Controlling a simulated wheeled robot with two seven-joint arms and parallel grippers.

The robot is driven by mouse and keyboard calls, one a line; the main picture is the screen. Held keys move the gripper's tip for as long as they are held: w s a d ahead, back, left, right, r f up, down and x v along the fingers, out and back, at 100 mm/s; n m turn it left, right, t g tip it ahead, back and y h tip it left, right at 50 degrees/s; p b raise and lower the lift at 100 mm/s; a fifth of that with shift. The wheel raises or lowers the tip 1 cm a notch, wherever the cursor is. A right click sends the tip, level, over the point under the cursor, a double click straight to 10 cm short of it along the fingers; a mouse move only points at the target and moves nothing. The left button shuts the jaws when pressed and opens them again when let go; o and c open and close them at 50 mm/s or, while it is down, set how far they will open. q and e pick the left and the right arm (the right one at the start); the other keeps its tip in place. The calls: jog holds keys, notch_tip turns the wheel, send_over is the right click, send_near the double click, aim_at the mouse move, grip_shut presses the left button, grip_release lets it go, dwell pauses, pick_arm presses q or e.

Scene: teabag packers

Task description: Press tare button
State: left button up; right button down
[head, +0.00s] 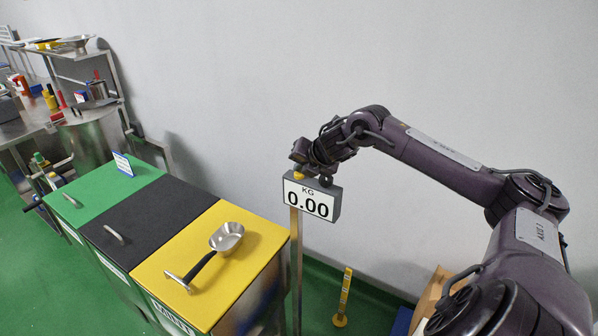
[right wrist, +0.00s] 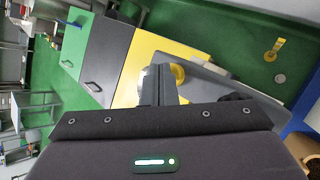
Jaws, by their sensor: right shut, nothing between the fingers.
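The scale display (head: 311,202) is a grey box on a post, with a white face reading "KG 0.00". A yellow button (head: 297,174) sits on its top edge at the left end. My right gripper (head: 300,167) is shut and empty, right above that end of the display. In the right wrist view the shut fingers (right wrist: 164,82) are close beside the yellow button (right wrist: 178,74); I cannot tell whether they touch it. The display's dark top (right wrist: 235,91) runs to the right there, partly hidden by the gripper body. My left gripper is not in view.
Green (head: 105,192), black (head: 150,220) and yellow (head: 185,262) bin lids stand left of the display. A metal scoop (head: 226,238) lies on the yellow lid. A yellow floor post (head: 343,295) stands to the right. The wall (head: 300,70) is close behind.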

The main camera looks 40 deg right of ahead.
jog(key=shift+r+p, duration=0.4)
jog(key=shift+r, duration=0.3)
jog(key=shift+r, duration=0.1)
notch_tip(320, 180, up, 5)
jog(key=p, duration=0.4)
